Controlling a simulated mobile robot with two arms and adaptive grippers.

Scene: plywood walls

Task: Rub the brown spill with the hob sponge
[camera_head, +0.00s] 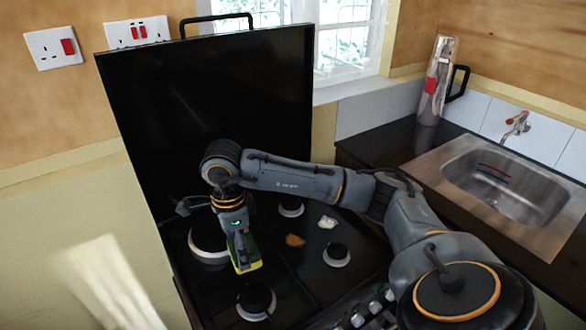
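The brown spill (295,240) is a small orange-brown patch on the black hob (285,265), between the burners. The sponge (246,262), yellow and green, is in my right gripper (240,243), whose arm comes in from the right. The gripper points down over the hob and appears shut on the sponge, which is to the left of the brown spill and apart from it in the picture. I cannot tell if the sponge touches the hob. My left gripper is out of view.
A whitish patch (327,222) lies right of the brown spill. Burners (337,255) stand around the spills. The black hob lid (215,100) stands raised behind. A steel sink (510,185) with a tap (516,124) and a bottle (437,80) are at the right.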

